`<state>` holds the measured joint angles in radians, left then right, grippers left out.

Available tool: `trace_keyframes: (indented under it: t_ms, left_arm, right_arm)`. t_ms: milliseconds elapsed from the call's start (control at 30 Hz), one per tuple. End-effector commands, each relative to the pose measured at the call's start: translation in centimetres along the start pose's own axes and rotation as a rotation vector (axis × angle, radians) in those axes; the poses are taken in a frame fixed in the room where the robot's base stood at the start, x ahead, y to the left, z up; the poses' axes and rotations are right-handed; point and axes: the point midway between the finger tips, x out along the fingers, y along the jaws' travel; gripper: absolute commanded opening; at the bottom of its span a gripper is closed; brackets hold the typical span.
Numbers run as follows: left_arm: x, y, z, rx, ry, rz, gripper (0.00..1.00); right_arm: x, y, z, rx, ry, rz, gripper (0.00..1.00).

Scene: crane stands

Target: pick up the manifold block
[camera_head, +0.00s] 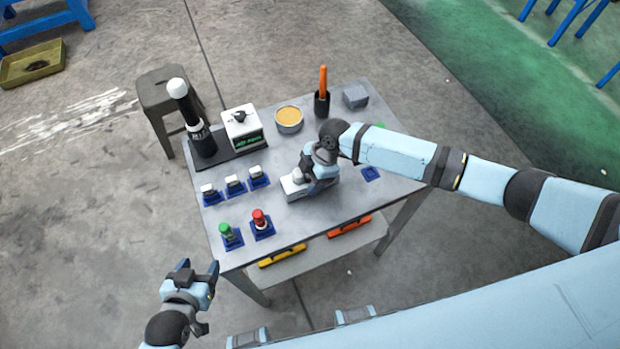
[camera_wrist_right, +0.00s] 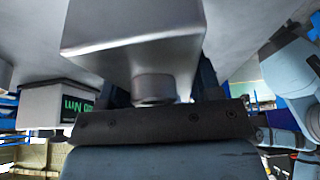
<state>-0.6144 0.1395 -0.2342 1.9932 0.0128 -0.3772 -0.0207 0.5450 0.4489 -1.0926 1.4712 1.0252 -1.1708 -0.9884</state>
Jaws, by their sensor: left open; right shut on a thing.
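The manifold block (camera_head: 294,187) is a pale silver-grey metal block near the middle of the grey table. In the right wrist view the block (camera_wrist_right: 135,45) fills the top middle, with a short round boss (camera_wrist_right: 155,88) between the fingers. My right gripper (camera_head: 308,177) reaches in from the right, above the block, and is shut on it. The wrist and fingers cover part of the block in the head view. I cannot tell whether the block touches the tabletop. My left gripper (camera_head: 198,268) is open and empty, off the table's front left corner.
Blue stands with small white-topped parts (camera_head: 234,185) and green (camera_head: 229,233) and red (camera_head: 261,220) fittings are left of the block. An empty blue pad (camera_head: 371,174) lies right.

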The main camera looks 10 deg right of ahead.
Motion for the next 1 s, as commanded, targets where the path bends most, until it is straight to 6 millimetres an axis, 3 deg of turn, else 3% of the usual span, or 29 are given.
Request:
trace_keyframes:
  t_ms: [600, 800, 1000]
  left_arm:
    - [0.6, 0.1, 0.8, 0.0, 0.001, 0.001, 0.63]
    - [0.7, 0.1, 1.0, 0.0, 0.0, 0.001, 0.63]
    - [0.7, 0.0, 1.1, 0.0, 0.0, 0.001, 0.63]
  right_arm:
    - [-12.7, 0.1, -5.3, -0.004, 0.003, 0.007, 0.0]
    - [-15.6, 0.1, -6.5, -0.003, 0.002, 0.005, 0.0]
    - [-17.0, 0.1, -7.1, 0.01, 0.002, 0.01, 0.0]
